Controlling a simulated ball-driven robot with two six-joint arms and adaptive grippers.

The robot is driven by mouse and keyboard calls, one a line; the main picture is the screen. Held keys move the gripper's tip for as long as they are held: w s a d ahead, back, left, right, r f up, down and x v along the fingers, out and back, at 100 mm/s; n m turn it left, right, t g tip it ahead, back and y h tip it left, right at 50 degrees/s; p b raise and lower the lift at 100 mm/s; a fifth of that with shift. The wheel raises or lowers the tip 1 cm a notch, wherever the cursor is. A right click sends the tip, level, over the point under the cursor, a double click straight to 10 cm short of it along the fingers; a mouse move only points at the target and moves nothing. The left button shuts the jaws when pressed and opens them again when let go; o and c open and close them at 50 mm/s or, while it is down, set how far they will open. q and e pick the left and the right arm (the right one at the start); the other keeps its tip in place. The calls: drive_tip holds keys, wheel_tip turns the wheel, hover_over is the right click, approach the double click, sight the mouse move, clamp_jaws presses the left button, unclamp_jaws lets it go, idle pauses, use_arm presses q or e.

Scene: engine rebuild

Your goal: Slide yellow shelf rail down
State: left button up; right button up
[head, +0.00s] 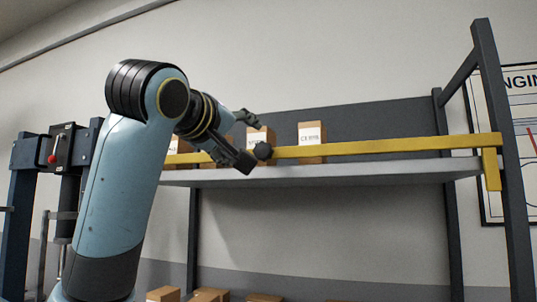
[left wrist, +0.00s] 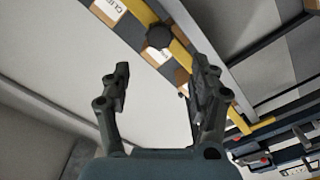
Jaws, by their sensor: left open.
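The yellow shelf rail (head: 380,147) runs across the front of a grey shelf, just above the shelf's edge. A black knob (head: 263,151) sits on it; the rail (left wrist: 181,53) and knob (left wrist: 159,37) also show in the left wrist view. My left gripper (head: 248,140) is open at the knob, with one finger above and one below the rail line in the head view. In the left wrist view the open, empty fingers (left wrist: 160,72) point towards the knob, which lies beyond their tips. Contact cannot be told. My right gripper is out of view.
Labelled cardboard boxes (head: 312,139) stand on the shelf (head: 350,175) behind the rail. More boxes (head: 207,295) show at the bottom. A dark post (head: 503,170) stands at the right, and a panel with a red knob (head: 60,146) is at the left.

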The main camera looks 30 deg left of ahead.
sight(261, 150)
use_arm(q)
drive_tip(key=x, duration=0.1)
drive_tip(key=p+x, duration=0.1)
drive_tip(key=x, duration=0.3)
drive_tip(key=shift+w+d+p, duration=0.25)
drive_tip(key=shift+d+p, duration=0.05)
drive_tip(key=shift+p, duration=0.1)
drive_tip(key=p+x, duration=0.1)
drive_tip(key=x, duration=0.3)
drive_tip(key=shift+a, duration=0.15)
drive_tip(key=shift+w+a, duration=0.1)
drive_tip(key=shift+w, duration=0.2)
drive_tip(key=shift+w+f+p, duration=0.1)
drive_tip(key=shift+w+p, duration=0.2)
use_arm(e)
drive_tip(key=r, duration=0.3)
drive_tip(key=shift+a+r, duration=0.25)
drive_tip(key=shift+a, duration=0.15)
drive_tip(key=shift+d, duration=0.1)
use_arm(q)
drive_tip(key=shift+c, duration=0.9)
clamp_jaws()
